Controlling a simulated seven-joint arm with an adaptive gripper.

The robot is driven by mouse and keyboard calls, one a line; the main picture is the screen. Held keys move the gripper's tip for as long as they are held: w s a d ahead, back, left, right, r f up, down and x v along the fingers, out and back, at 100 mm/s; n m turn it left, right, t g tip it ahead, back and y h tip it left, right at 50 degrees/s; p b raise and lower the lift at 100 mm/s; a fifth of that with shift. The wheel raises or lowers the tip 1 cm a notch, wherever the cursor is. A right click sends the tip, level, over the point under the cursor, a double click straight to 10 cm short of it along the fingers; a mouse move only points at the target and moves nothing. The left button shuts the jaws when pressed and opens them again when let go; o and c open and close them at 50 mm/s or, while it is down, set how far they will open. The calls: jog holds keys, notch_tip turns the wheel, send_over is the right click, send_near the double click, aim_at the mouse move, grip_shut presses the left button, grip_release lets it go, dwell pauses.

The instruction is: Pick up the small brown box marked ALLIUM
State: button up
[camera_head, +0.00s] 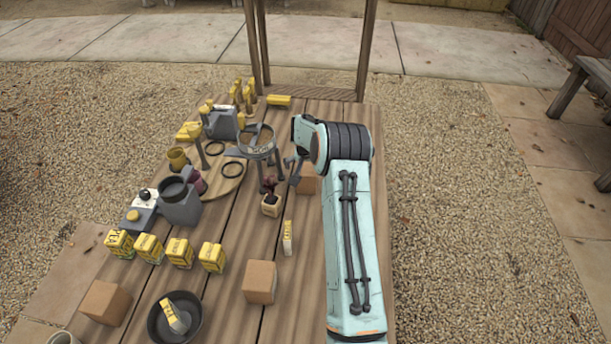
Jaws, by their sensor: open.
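Three plain brown boxes stand on the wooden table: one at the front left (105,302), one at the front middle (260,282), and one partly hidden beside my arm (308,182). I cannot read ALLIUM on any of them. My gripper (292,172) is small in view and partly hidden by my wrist. It is open, just left of the partly hidden box and near a small pot holding a dark plant (271,204). Whether it touches either cannot be told.
Several yellow packets (180,252) stand in a row at the left. A dark bowl (176,318) holds another packet. A slim packet (287,238) stands near the middle box. A ring stand (256,142) and grey containers (180,203) crowd the back left.

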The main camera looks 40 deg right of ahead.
jog(key=shift+w+d+f, duration=0.15)
jog(key=shift+w+f, duration=0.05)
jog(key=shift+f, duration=0.35)
jog(key=c, duration=1.3)
jog(key=shift+r, duration=0.1)
